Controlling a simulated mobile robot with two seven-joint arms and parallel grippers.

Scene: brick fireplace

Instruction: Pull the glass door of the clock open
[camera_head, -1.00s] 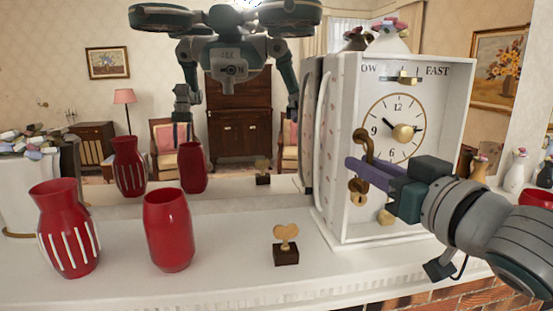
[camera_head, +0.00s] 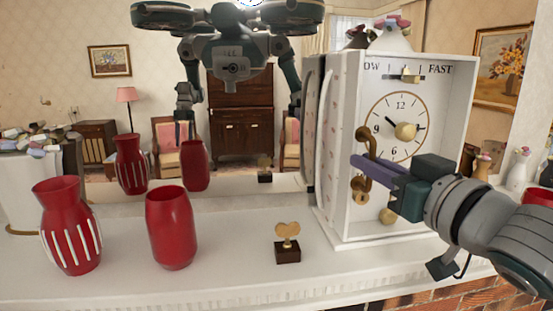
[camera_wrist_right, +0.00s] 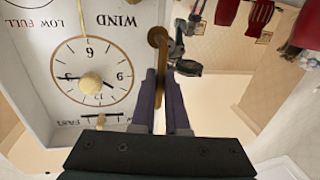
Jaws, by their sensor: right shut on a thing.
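The clock (camera_head: 448,110) is a white box with a round dial, standing on the mantel at the right. Its clear glass door is hard to make out; I cannot tell how far it stands from the dial. A curved brass handle (camera_head: 364,142) shows in front of the clock's left part. My right gripper (camera_head: 357,162) comes in from the right, its purple fingers shut on this handle. In the right wrist view the brass handle (camera_wrist_right: 158,40) sits between the fingertips (camera_wrist_right: 163,80), beside the dial. My left gripper is not directly in view.
A winding key on a dark block (camera_head: 288,245) stands left of the clock. Two red vases (camera_head: 70,225) (camera_head: 170,228) stand farther left. A mirror behind the mantel (camera_head: 220,262) reflects the room and my body. The mantel between key and clock is clear.

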